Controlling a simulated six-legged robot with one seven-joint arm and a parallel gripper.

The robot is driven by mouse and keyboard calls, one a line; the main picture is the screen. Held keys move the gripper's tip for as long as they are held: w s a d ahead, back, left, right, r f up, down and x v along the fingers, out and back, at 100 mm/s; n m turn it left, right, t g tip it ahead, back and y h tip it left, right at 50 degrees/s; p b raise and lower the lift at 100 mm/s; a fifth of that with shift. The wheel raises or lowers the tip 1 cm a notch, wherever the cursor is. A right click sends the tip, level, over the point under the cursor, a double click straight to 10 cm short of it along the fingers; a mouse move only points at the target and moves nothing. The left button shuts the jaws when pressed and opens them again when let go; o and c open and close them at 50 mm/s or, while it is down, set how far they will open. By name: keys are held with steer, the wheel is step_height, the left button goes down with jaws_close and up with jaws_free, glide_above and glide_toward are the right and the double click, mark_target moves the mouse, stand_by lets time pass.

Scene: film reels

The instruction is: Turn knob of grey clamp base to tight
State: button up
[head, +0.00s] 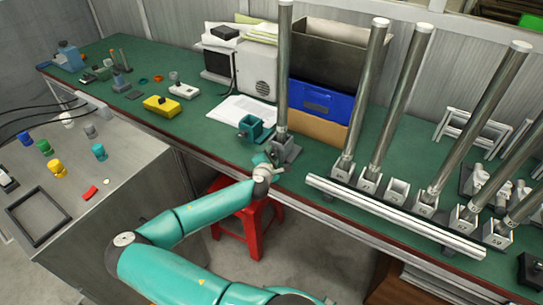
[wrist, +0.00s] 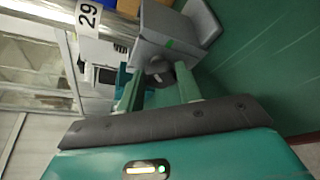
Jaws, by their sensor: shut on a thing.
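The grey clamp base (head: 288,152) stands near the front edge of the green bench, with a tall metal tube (head: 284,65) upright in it. In the wrist view the clamp base (wrist: 178,28) fills the top middle, with a small green mark on its face. Its dark grey knob (wrist: 158,67) sits between my two green fingertips. My gripper (wrist: 160,80) is shut on the knob. In the head view my gripper (head: 268,160) reaches the front left of the base; the knob is hidden there. The tube in the wrist view carries a label "29" (wrist: 88,14).
A teal clamp base (head: 252,127) stands close behind and left. A white rail (head: 390,213) and a row of tubes in numbered bases stand at right. A blue box (head: 320,103) is behind. A red stool (head: 240,222) stands below the bench edge.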

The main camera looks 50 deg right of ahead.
steer(key=shift+m+t+h, duration=0.3)
steer(key=shift+m+t, duration=0.1)
steer(key=shift+m, duration=0.4)
steer(key=o, duration=1)
steer(key=shift+a, duration=0.1)
steer(key=v, duration=1.3)
steer(key=shift+s+a, duration=0.2)
steer(key=shift+s, duration=0.05)
steer(key=shift+r, duration=0.1)
